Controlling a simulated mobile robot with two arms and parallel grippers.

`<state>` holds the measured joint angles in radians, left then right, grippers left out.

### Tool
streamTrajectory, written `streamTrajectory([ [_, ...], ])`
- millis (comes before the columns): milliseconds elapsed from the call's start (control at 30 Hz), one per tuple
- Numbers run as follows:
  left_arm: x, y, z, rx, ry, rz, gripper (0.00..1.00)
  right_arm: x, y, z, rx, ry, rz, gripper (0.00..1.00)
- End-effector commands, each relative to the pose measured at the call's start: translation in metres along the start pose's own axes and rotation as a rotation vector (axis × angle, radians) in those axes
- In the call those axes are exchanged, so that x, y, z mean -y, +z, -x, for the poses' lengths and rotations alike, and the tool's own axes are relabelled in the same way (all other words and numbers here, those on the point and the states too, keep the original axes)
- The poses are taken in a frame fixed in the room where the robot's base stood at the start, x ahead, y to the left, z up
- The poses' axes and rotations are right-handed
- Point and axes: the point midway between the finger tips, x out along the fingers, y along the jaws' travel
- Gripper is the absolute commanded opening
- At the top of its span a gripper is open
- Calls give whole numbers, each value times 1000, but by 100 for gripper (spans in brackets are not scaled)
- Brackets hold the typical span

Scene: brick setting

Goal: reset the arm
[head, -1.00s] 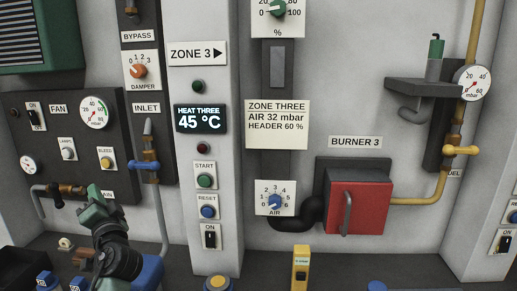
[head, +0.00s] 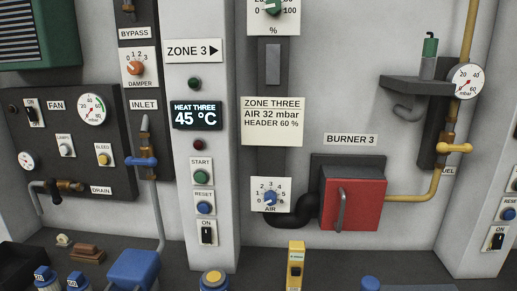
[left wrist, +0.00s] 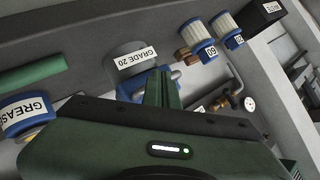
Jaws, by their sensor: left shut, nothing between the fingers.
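My left gripper (left wrist: 163,88) shows in the left wrist view as a green body with narrow green fingers pressed together, holding nothing. It points toward a grey and blue item labelled GRADE 20 (left wrist: 133,62); I cannot tell whether they touch. No arm or gripper of mine shows in the head view now. My right gripper is in neither view.
In the head view, a panel wall holds a red burner box (head: 352,203), a yellow pipe (head: 459,120) and a fan panel (head: 70,135). A blue box (head: 134,270) and a yellow device (head: 296,265) stand below. The left wrist view shows a grease tin (left wrist: 25,115) and blue-capped filters (left wrist: 199,42).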

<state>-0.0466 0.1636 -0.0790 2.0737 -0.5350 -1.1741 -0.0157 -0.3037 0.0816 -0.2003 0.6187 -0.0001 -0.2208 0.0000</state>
Motion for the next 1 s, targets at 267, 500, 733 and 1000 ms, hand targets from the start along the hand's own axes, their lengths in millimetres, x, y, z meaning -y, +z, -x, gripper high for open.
streamTrajectory([
  [267,-88,114,93,262,369,66,0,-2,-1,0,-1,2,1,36],
  [500,-121,159,157,397,557,84,0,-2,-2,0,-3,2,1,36],
  [733,-138,187,213,502,702,91,0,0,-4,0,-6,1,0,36],
  [1000,-180,217,170,520,698,80,0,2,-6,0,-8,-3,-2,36],
])
